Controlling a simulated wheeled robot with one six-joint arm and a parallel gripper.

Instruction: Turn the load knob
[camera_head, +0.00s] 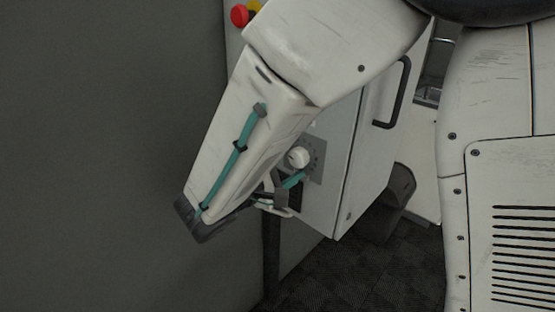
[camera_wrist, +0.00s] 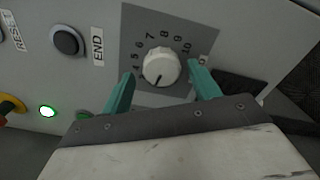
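The load knob (camera_wrist: 161,67) is a round white dial with a dark pointer line, on a grey numbered plate (camera_wrist: 136,24) in the wrist view. Its pointer line faces the lower side, toward my gripper. In the head view the knob (camera_head: 298,157) shows on the front of the white cabinet. My gripper (camera_wrist: 161,84) is open, with one teal finger at the lower left of the knob and the other at its lower right. A gap shows between each finger and the knob. In the head view my gripper (camera_head: 288,184) is partly hidden by my arm.
A dark END button (camera_wrist: 67,40), a lit green button (camera_wrist: 48,111) and a yellow-red stop button (camera_wrist: 10,106) are left of the knob. The cabinet (camera_head: 325,205) has a black handle (camera_head: 401,96) on its side. A grey wall (camera_head: 110,150) stands at left.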

